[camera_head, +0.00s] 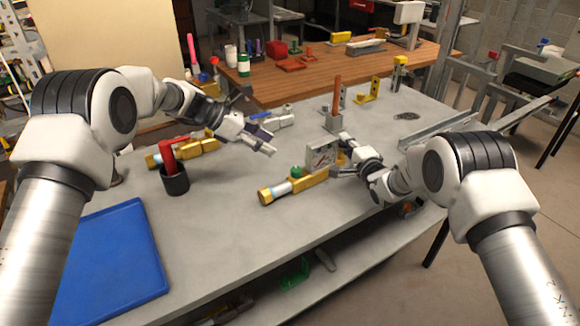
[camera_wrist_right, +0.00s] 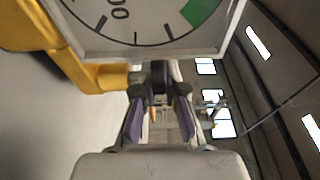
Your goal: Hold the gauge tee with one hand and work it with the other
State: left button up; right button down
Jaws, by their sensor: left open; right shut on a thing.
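The gauge tee (camera_head: 312,180) is on the grey workbench at the middle, with a yellow brass body, a green knob (camera_head: 297,171) and a square white-faced gauge (camera_head: 321,157). My right gripper (camera_head: 340,171) is at its right side. In the right wrist view, my right gripper (camera_wrist_right: 160,98) is shut on the dark neck under the gauge, whose dial (camera_wrist_right: 150,22) fills the top; the brass body (camera_wrist_right: 75,60) runs off to the left. My left gripper (camera_head: 264,143) is open and empty above the bench, up and left of the tee and apart from it.
A blue tray (camera_head: 110,262) lies at the front left. A block with a brown upright rod (camera_head: 336,95) stands behind. The bench front between tray and tee is clear.

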aim_at(295, 170)
pick_arm(q)
jog(key=d+f, duration=0.2)
jog(key=d+f+y, duration=0.1)
jog(key=d+f, duration=0.1)
jog(key=f, duration=0.1)
jog(key=d+f+n+y, duration=0.1)
jog(key=d+f, duration=0.1)
jog(key=shift+s+d+f+t, duration=0.15)
jog(key=shift+s+d+t, duration=0.2)
jog(key=shift+d+t, duration=0.05)
grip_shut()
